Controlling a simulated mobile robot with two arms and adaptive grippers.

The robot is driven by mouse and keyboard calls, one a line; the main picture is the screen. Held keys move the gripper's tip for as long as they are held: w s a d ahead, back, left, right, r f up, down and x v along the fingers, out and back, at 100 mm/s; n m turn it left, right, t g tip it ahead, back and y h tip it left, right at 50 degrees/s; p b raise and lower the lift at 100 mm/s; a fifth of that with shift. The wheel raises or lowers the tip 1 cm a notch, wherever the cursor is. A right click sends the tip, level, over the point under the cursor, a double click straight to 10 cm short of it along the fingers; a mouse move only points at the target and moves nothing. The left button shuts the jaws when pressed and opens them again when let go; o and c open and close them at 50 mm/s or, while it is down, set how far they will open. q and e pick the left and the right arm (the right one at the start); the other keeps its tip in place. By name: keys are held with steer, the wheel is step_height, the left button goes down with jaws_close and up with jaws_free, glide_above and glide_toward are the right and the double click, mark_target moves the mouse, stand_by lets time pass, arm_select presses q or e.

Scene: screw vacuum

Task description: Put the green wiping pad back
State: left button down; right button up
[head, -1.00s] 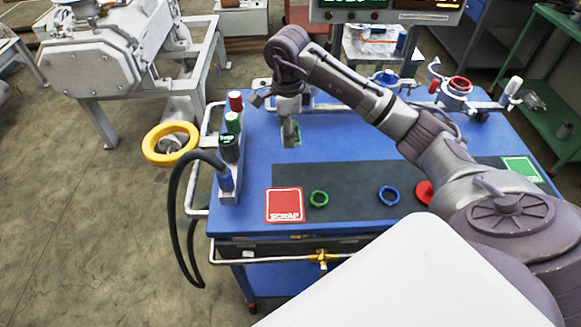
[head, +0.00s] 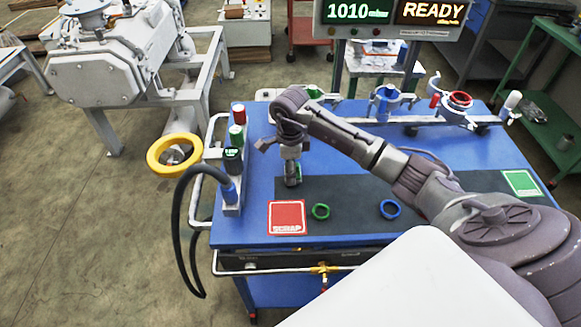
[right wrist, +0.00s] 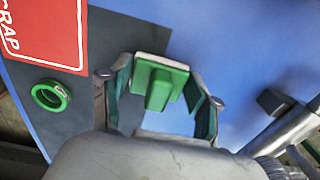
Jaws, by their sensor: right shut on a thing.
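The green wiping pad (right wrist: 160,86) shows in the right wrist view, a green block with a raised grip and a pale layer along its far edge. It sits between the two fingers of my right gripper (right wrist: 160,92), which is shut on it. In the head view my right gripper (head: 292,181) points down over the blue table (head: 262,165), near the left end of the dark mat (head: 345,198). The pad is mostly hidden there, and I cannot tell whether it touches the table. My left gripper is not in view.
The red SCRAP card (head: 287,217), a green ring (head: 321,211) and a blue ring (head: 390,208) lie in front of the gripper. A control post (head: 233,170) with a black hose stands left. A green card (head: 521,183) lies right; clamps and flanges line the back.

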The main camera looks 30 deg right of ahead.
steer(key=shift+f, duration=0.1)
steer(key=o, duration=1.1)
steer(key=shift+r, duration=0.6)
step_height(320, 180, up, 11)
steer(key=shift+s+r+b, duration=0.1)
steer(key=shift+b, duration=0.95)
